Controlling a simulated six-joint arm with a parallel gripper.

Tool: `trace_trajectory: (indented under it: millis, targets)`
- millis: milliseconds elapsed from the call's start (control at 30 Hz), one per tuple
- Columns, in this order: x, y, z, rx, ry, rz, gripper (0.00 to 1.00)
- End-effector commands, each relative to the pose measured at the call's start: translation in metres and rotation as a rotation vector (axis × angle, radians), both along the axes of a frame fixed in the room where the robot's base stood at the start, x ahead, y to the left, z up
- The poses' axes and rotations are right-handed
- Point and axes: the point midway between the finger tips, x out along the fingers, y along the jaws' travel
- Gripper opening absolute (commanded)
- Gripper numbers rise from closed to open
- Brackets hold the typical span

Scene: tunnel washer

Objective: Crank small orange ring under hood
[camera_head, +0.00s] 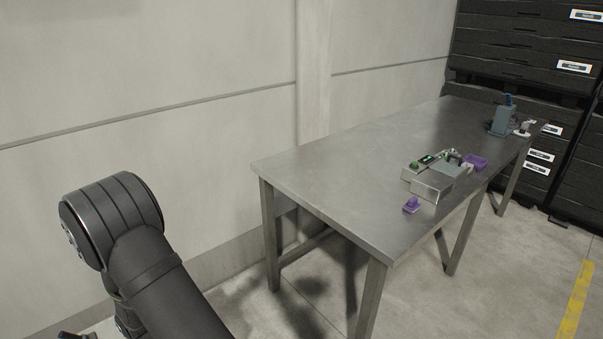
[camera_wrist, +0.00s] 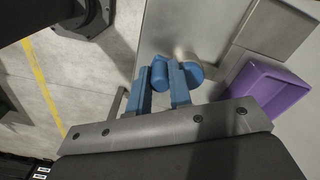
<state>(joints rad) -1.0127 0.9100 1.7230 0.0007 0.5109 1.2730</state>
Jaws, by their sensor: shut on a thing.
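In the wrist view my gripper (camera_wrist: 161,82) has two blue fingers. They are shut on a small blue rounded piece (camera_wrist: 159,72), perhaps a crank handle. A second blue round piece (camera_wrist: 195,72) is beside the right finger. A small grey washer (camera_head: 448,172) with a green button and a display stands on the table in the head view. Grey surfaces, probably of this machine, fill the upper right of the wrist view. No orange ring shows in either view, and I cannot see inside the hood. My gripper does not show in the head view.
A purple bin (camera_head: 476,161) is beside the washer; a purple bin (camera_wrist: 268,92) also lies right of my gripper. A small purple piece (camera_head: 411,205) is near the front edge of the metal table (camera_head: 330,170). A grey device (camera_head: 501,121) stands farther back. The table's left is clear.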

Motion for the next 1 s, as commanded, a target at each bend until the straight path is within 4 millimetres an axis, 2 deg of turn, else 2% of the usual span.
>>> trace_trajectory:
  millis: [300, 567, 800, 1000]
  targets:
    - [-0.004, 0.024, 0.002, 0.008, -0.005, 0.001, 0.10]
    - [-0.003, 0.030, 0.001, 0.004, -0.003, 0.000, 0.09]
    - [0.004, 0.049, 0.001, 0.004, -0.003, -0.001, 0.09]
    - [0.004, 0.051, 0.001, 0.003, -0.002, -0.001, 0.09]
